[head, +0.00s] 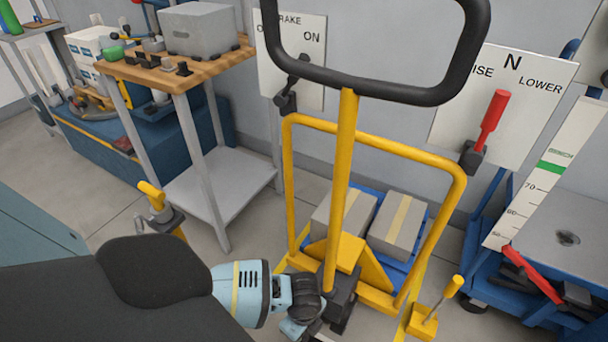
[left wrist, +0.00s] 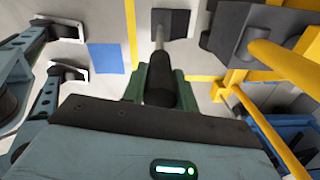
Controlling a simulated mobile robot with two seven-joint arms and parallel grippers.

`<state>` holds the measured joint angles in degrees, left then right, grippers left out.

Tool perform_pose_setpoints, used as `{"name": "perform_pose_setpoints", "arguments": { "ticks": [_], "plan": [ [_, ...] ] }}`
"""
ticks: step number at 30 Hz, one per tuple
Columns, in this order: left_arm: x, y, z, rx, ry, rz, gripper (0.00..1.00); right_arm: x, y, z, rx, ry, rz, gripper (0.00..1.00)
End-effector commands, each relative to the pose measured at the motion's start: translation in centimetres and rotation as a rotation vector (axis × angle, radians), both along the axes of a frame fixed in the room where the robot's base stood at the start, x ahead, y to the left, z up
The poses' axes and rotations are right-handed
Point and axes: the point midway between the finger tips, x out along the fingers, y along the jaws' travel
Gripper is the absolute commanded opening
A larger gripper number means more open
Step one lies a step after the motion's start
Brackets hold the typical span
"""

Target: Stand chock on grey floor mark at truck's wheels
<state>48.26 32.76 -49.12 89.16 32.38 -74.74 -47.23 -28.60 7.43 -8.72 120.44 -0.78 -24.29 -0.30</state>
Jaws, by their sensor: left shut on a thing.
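My left gripper (head: 300,318) is at the bottom of the head view, beside the foot of the yellow truck (head: 347,190). In the left wrist view its green fingers (left wrist: 158,82) are shut around the black grip of the chock. The chock's grey rod (left wrist: 160,38) runs from the grip to a dark block (left wrist: 171,22) over the pale floor. I cannot tell whether the block touches the floor. The truck's dark base (left wrist: 232,30) is just to its right. The truck's wheels and the grey floor mark cannot be made out. My right gripper is not in view.
Two taped boxes (head: 398,228) sit on the truck. A wooden-topped bench (head: 150,72) stands at the left, a blue lift unit (head: 555,215) at the right. Lever panels (head: 545,85) are on the wall behind. A blue square (left wrist: 107,58) and yellow line (left wrist: 130,30) mark the floor.

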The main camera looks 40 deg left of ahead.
Motion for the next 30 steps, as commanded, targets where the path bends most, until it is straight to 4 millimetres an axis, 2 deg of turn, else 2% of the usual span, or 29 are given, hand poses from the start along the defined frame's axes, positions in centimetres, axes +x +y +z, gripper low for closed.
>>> {"name": "perform_pose_setpoints", "arguments": {
  "ticks": [11, 23, 30],
  "plan": [
    [1.9, 2.1, -0.2, 0.001, -0.005, 0.003, 0.0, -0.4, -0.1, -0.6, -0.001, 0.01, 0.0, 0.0],
    [1.8, 2.0, -3.2, 0.0, -0.004, 0.001, 0.0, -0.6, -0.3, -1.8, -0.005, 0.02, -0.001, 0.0],
    [1.8, 1.9, -3.6, -0.001, -0.006, 0.001, 0.0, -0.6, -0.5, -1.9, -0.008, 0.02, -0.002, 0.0]
  ]
}}
